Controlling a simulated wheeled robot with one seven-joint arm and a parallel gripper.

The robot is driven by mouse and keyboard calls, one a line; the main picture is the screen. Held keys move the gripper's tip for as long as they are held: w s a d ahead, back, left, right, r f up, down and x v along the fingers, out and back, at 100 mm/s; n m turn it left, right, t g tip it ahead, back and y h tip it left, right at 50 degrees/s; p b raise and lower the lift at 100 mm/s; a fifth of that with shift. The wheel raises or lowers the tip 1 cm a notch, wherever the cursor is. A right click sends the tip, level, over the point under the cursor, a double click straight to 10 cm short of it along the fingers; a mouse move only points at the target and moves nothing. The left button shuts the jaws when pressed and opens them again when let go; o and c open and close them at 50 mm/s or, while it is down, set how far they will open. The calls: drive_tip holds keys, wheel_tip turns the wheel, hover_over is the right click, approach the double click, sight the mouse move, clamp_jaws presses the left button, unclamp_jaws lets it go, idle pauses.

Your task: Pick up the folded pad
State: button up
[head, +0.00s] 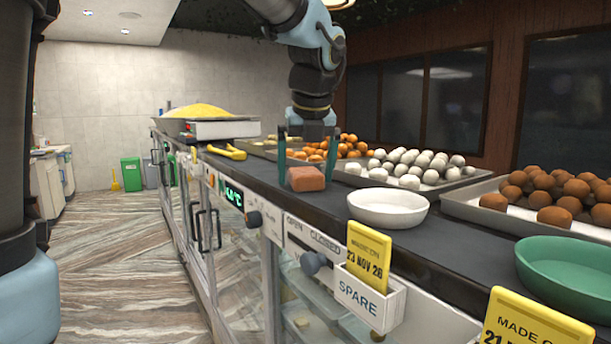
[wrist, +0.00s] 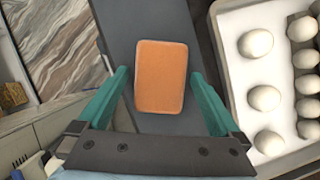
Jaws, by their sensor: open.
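The folded pad looks like an orange-brown block with rounded edges. In the head view the pad (head: 306,179) lies on the dark counter top, near its front edge. In the wrist view the pad (wrist: 161,76) lies flat, between and slightly beyond the tips of my green fingers. My gripper (head: 306,184) is open, pointing down over the pad with a finger on either side. In the wrist view my gripper (wrist: 160,78) shows a gap between each finger and the pad. I cannot tell how far above the counter the fingertips are.
A white bowl (head: 388,207) stands to the right of the pad. Trays of white sweets (head: 410,160) and brown sweets (head: 556,189) lie behind. A green bowl (head: 566,265) is nearer me. Yellow tongs (head: 226,152) lie to the left. A SPARE card holder (head: 370,292) is on the counter front.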

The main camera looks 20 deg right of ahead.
sight(306, 170)
drive_tip(key=c, duration=1.4)
wheel_tip(306, 170, up, 10)
drive_tip(key=shift+b, duration=0.55)
